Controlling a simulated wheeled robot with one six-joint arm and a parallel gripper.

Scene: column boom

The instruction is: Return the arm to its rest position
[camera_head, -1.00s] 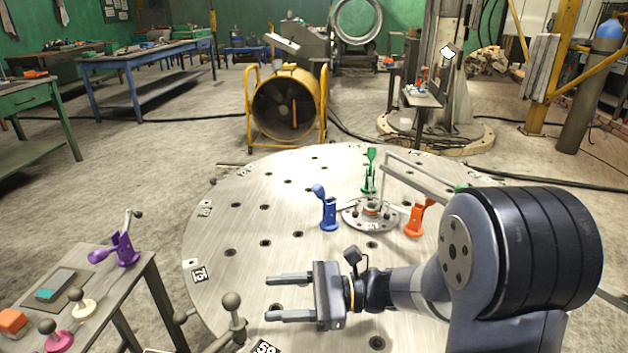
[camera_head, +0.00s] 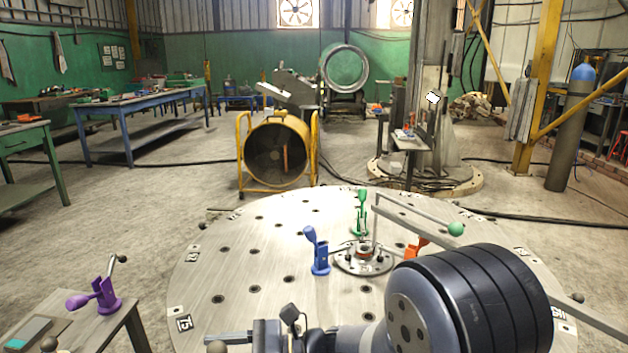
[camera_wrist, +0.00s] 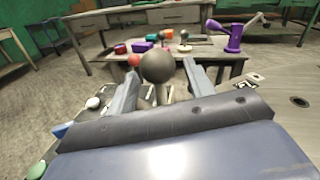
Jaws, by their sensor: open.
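My gripper shows in the wrist view (camera_wrist: 165,85) with its two grey fingers apart and no object held between them. A dark ball knob (camera_wrist: 158,67) shows between the fingers in that view; I cannot tell its distance from them. In the head view my arm reaches left from the lower right, low over the round metal table (camera_head: 240,270). One gripper finger (camera_head: 228,338) shows at the bottom edge there; the rest of the gripper is cut off or hidden. My arm hides part of the table's near right side.
A blue clamp (camera_head: 318,252), a green clamp (camera_head: 361,212) and an orange clamp (camera_head: 415,247) stand around the table's central hub (camera_head: 362,258). A bar with a green ball (camera_head: 456,229) extends right. A side table at left bears a purple clamp (camera_head: 102,294).

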